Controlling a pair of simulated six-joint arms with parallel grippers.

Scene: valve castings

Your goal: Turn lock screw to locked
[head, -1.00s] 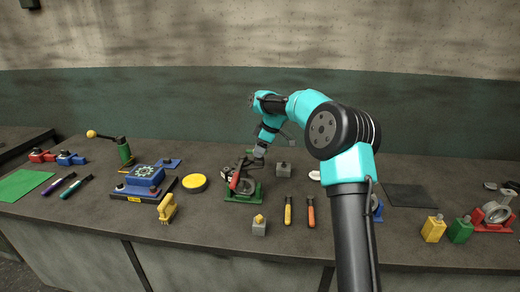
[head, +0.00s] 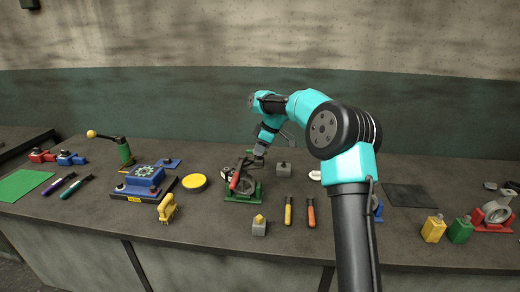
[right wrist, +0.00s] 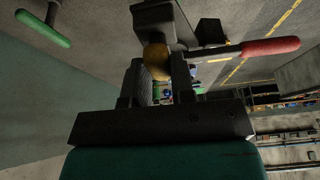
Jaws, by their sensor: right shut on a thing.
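The valve fixture has a green base (head: 243,195) and a red lever (head: 236,179), and stands near the middle of the bench in the head view. My right gripper (head: 256,160) reaches down to its back right side. In the right wrist view my right gripper (right wrist: 155,82) is shut on a round brass-coloured knob (right wrist: 155,58), which looks like the lock screw. The red handle (right wrist: 270,46) extends to the right beside it. The screw's turn position cannot be read, and in the head view the gripper hides it. My left gripper is not in view.
A grey block (head: 283,169) stands just right of the fixture, and a grey block with a yellow top (head: 259,226) in front. Yellow (head: 288,211) and orange (head: 311,213) tools lie at the front right. A yellow disc (head: 194,182) lies to the left.

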